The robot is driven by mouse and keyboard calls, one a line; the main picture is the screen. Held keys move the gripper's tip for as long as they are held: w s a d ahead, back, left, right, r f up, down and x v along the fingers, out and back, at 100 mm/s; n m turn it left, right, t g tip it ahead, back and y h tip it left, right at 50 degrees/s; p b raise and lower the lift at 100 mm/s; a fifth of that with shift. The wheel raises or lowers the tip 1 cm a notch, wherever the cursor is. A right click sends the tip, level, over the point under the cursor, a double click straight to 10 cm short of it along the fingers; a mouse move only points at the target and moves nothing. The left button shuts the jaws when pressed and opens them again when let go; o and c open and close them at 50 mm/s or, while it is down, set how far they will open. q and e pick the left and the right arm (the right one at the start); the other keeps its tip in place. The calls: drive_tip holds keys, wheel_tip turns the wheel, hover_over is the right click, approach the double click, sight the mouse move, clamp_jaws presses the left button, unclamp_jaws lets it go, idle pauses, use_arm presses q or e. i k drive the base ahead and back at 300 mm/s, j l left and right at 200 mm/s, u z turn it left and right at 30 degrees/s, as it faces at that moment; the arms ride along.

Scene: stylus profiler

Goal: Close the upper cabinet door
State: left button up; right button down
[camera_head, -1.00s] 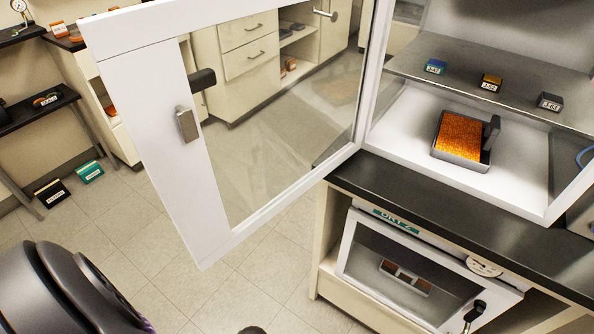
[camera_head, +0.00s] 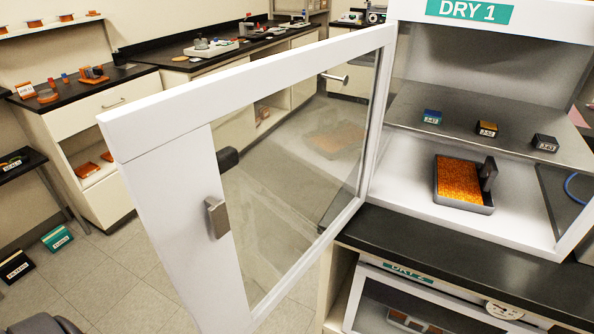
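The upper cabinet, labelled DRY 1 (camera_head: 468,11), stands on a black counter at the right. Its white-framed glass door (camera_head: 165,205) is swung wide open toward the left, hinged at the cabinet's left side. Inside the cabinet are a tray of orange granules (camera_head: 458,181) and, on the shelf, a blue box (camera_head: 432,117), an orange-topped box (camera_head: 487,128) and a dark box (camera_head: 544,143). Neither gripper shows.
The lower cabinet DRY 2 (camera_head: 408,273) is below the black counter (camera_head: 440,255), its door shut. Benches (camera_head: 110,83) with small items line the back left. A green box (camera_head: 57,238) and a black box (camera_head: 15,267) lie on the floor.

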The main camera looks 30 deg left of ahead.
sight(161, 146)
drive_tip(key=j+z, duration=0.15)
drive_tip(key=j, duration=0.25)
drive_tip(key=k+j+z, duration=0.15)
drive_tip(key=j, duration=0.25)
drive_tip(key=k+j+z, duration=0.15)
drive_tip(key=j, duration=0.25)
drive_tip(key=j+z, duration=0.2)
drive_tip(key=j, duration=0.2)
drive_tip(key=k+j+z, duration=0.15)
drive_tip(key=j, duration=0.2)
drive_tip(key=k, duration=0.05)
